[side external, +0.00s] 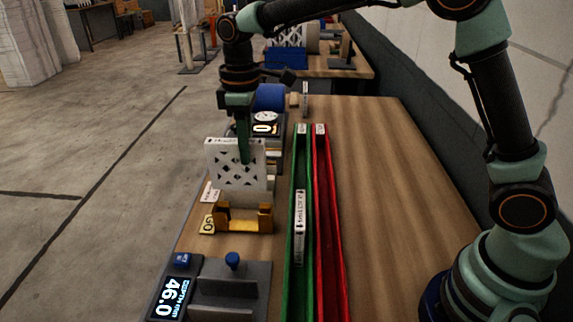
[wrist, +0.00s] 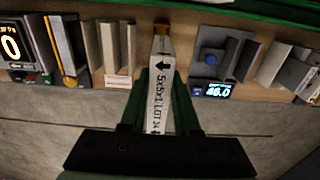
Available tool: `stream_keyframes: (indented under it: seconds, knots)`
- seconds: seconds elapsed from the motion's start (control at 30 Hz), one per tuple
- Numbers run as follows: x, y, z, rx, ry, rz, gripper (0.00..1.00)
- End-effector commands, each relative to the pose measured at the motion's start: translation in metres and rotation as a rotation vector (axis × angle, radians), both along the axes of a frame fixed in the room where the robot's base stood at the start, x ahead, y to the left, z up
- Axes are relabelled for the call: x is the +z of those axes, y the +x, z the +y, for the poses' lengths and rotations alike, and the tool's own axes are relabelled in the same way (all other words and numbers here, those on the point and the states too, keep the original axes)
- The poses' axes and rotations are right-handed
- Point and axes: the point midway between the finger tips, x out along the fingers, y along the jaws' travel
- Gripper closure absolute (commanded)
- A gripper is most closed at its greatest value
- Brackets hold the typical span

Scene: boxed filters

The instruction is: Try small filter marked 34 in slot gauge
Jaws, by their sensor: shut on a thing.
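The small filter, a thin white box with a lattice face (side external: 225,163), is upright in my gripper (side external: 245,158). In the wrist view its white edge (wrist: 160,90) reads 5x5x1 LOT 34, between my green fingers (wrist: 160,100). The gold slot gauge (side external: 258,219) with a GO tag stands on the table just in front of and below the filter in the side view.
A grey gauge with a blue knob (side external: 232,261) and a display (side external: 174,298) reading 46.0 stands at the near end. A green channel (side external: 302,160) holding a labelled white piece and a red channel (side external: 323,180) run along the table. The table right of them is clear.

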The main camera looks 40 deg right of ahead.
Motion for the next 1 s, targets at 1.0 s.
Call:
stream_keyframes:
  seconds: [1.0]
  knots:
    - [-0.021,-0.001,0.000,0.000,0.000,0.001,1.00]
